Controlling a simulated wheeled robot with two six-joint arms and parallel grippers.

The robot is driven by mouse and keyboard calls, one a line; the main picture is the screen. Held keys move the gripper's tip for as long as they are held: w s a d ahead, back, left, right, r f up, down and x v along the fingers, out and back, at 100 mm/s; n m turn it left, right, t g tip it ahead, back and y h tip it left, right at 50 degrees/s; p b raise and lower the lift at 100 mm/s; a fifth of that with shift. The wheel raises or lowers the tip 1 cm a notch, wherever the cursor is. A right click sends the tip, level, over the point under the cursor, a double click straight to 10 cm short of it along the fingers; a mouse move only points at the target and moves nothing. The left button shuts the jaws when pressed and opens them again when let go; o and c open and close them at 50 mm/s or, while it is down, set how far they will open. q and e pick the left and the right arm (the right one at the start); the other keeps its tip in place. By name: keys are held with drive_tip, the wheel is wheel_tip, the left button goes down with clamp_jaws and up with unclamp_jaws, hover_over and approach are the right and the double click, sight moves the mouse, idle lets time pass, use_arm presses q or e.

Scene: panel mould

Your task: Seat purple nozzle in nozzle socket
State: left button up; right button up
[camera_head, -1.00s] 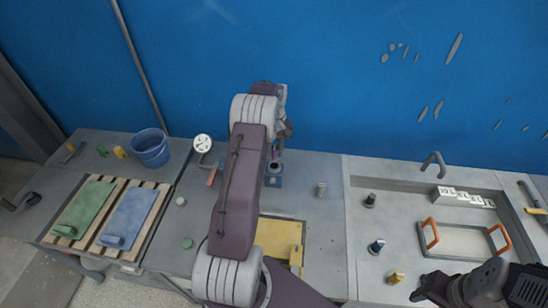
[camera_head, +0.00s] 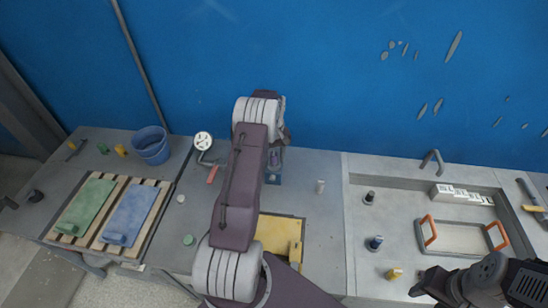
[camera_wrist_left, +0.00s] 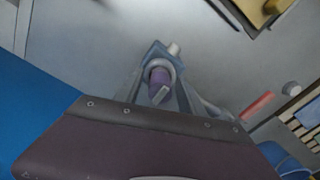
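The purple nozzle (camera_head: 275,157) is at the end of my left gripper (camera_head: 276,150), over the blue socket block (camera_head: 273,179) near the back wall. In the left wrist view the nozzle (camera_wrist_left: 159,77) shows between the converging grey fingers of the left gripper (camera_wrist_left: 160,70), which look shut on it. A grey ring surrounds its far end. I cannot tell whether the nozzle is inside the socket or just above it, as the gripper hides the opening. My right gripper (camera_head: 420,287) hangs at the lower right, apart from these things; its finger opening is unclear.
A yellow panel (camera_head: 280,236) lies in front of the socket block. A small grey cylinder (camera_head: 320,187) stands to its right. A round white-topped gauge (camera_head: 203,140) and a blue bucket (camera_head: 152,146) stand left. A sink-like tray (camera_head: 400,187) lies right.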

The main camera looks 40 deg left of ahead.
sight(274, 154)
use_arm(q)
wheel_tip(274, 154, up, 12)
drive_tip(key=b, duration=0.2)
drive_tip(key=s+d+m, duration=0.4)
drive_tip(key=d, duration=0.9)
drive_tip(key=s+d+f+m, duration=0.1)
drive_tip(key=s+d+m, duration=0.2)
drive_tip(key=s+d, duration=0.2)
drive_tip(key=s+d+f+m+t, duration=0.1)
drive_tip(key=s+d, duration=0.4)
drive_tip(key=s, duration=0.6)
drive_tip(key=shift+d+f+m, duration=0.15)
drive_tip(key=shift+f+m, duration=0.6)
drive_tip(key=shift+m, duration=0.25)
drive_tip(key=shift+s+f+b, duration=0.15)
drive_tip(key=shift+f+b, duration=0.55)
drive_tip(key=shift+f, duration=0.1)
